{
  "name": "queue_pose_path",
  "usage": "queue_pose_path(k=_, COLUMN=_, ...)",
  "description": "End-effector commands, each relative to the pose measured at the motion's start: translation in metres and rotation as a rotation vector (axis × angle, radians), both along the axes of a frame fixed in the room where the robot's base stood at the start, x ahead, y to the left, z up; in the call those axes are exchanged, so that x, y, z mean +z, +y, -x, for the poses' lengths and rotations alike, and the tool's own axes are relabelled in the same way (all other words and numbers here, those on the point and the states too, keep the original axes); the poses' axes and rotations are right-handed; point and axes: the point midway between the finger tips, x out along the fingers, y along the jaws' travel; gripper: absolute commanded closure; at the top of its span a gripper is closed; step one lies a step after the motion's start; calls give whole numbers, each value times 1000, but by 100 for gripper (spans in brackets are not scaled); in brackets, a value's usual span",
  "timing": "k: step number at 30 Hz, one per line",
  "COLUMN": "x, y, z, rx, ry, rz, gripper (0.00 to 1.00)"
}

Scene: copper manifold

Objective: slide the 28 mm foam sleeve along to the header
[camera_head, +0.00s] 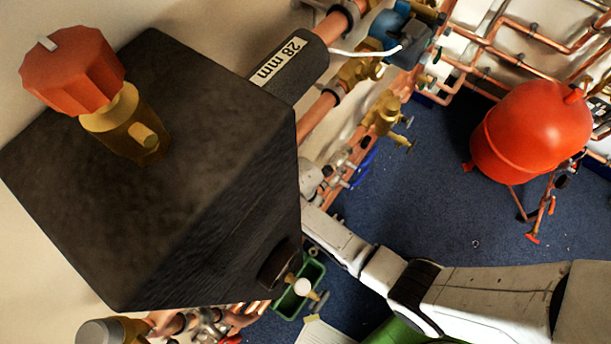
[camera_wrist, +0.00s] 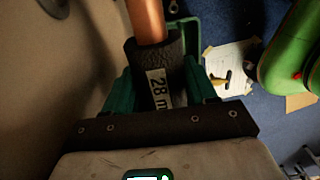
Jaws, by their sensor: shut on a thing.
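The 28 mm foam sleeve (camera_head: 296,65) is a black tube with a pale "28 mm" label, around a copper pipe at upper centre in the head view. Its lower left end passes behind a large black block (camera_head: 215,190), which looks like the header's insulation; I cannot tell whether they touch. In the wrist view the sleeve (camera_wrist: 172,56) is between the green fingers of my gripper (camera_wrist: 158,85), which is shut on it. Bare copper pipe (camera_wrist: 148,20) comes out of its far end. My gripper is hidden behind the block in the head view.
A red-handled brass valve (camera_head: 125,120) stands on the block. A second copper pipe (camera_head: 318,118) with brass fittings runs beside the sleeve. A red vessel (camera_head: 530,130) stands on the blue floor at right. A green tray (camera_head: 312,278) lies below; papers (camera_wrist: 232,62) lie on the floor.

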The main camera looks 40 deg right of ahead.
Motion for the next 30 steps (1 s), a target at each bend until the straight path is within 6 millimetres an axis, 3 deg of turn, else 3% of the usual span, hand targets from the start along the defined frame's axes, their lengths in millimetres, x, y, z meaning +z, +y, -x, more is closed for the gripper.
queue_pose_path(k=30, x=-2, y=27, z=12, rx=9, ry=3, rz=-4, gripper=72)
